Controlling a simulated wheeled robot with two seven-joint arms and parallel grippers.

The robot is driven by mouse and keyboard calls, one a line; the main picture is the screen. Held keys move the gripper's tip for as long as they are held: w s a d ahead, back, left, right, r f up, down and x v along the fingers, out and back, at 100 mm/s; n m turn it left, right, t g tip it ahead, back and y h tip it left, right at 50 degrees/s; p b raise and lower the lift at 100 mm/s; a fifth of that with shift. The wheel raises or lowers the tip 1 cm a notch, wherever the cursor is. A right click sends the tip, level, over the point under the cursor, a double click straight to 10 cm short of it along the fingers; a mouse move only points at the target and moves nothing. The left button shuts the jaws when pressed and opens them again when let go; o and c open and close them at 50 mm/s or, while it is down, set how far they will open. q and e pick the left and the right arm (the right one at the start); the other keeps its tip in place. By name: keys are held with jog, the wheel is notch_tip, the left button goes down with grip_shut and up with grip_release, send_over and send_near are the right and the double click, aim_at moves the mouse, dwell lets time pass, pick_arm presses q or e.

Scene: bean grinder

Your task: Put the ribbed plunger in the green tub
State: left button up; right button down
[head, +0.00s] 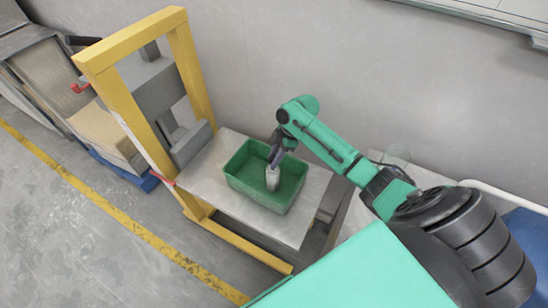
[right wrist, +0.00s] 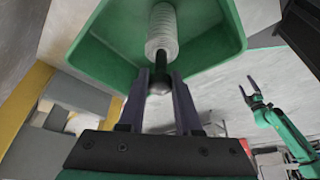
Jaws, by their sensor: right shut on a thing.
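The ribbed plunger (head: 272,179) is pale, with ridges along its body and a dark round knob at one end. The green tub (head: 247,190) stands on the metal table. My right gripper (head: 276,157) is over the tub, shut on the plunger at its knob end. In the right wrist view the fingers (right wrist: 159,88) sit either side of the knob, and the ribbed body (right wrist: 161,30) points into the tub (right wrist: 105,50). Whether its lower end touches the tub floor I cannot tell. My left gripper (right wrist: 250,92) is off to the right in the right wrist view, open and empty.
A yellow frame (head: 125,45) with grey machine parts stands left of the tub. The metal table (head: 205,180) has bare room around the tub. A grey wall is behind. A clear round vessel (head: 396,155) stands on a surface to the right, behind my right arm.

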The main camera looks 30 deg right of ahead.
jog(key=c, duration=0.6)
grip_release()
jog(key=shift+r, duration=0.1)
jog(key=v, duration=1.2)
jog(key=shift+s, duration=0.1)
